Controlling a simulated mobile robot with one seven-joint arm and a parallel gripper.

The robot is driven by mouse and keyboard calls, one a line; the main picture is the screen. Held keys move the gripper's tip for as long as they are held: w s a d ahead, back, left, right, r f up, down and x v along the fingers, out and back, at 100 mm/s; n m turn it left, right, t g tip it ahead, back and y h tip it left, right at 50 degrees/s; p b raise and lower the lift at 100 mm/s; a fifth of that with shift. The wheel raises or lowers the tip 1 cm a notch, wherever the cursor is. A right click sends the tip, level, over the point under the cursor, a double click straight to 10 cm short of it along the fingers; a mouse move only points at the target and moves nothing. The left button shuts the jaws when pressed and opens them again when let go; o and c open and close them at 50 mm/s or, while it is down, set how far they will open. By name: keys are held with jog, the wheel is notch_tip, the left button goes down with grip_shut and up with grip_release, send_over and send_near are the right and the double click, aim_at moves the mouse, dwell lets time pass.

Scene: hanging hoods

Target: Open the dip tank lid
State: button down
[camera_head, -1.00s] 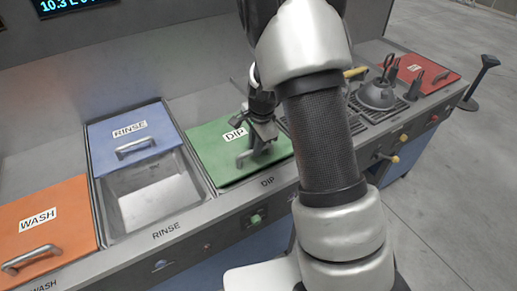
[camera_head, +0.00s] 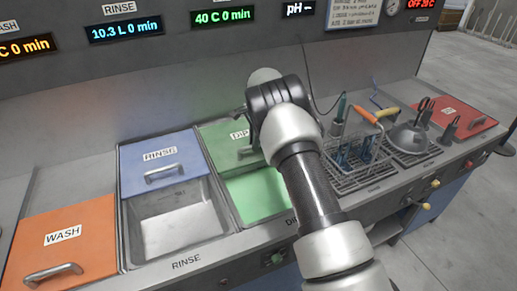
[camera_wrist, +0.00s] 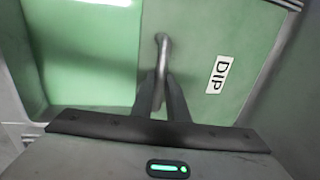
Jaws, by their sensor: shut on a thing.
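The green dip tank lid (camera_head: 218,148) is slid toward the back of the counter, its "DIP" label partly hidden by my arm. In front of it the dip tank (camera_head: 258,196) shows bright green inside. In the wrist view the lid (camera_wrist: 195,38) fills the right side and the open green tank (camera_wrist: 80,60) the left. My gripper (camera_wrist: 161,92) is shut on the lid's grey bar handle (camera_wrist: 162,55). In the head view my arm hides most of the gripper.
Left of the dip tank, a blue rinse lid (camera_head: 165,170) sits back over an open rinse basin (camera_head: 172,220). An orange wash lid (camera_head: 75,245) is further left. A wire basket (camera_head: 355,150) and a red lid (camera_head: 465,122) lie right of my arm.

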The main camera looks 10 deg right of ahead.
jog(key=shift+w+a, duration=0.2)
jog(key=shift+w, duration=0.35)
jog(key=c, duration=1.7)
grip_release()
jog(key=shift+r, duration=0.1)
jog(key=s+r, duration=0.1)
jog(key=r, duration=0.4)
jog(key=s+r, duration=0.1)
jog(key=r, duration=0.5)
jog(key=s+d+r, duration=0.1)
jog(key=r, duration=0.5)
jog(key=shift+s, duration=0.15)
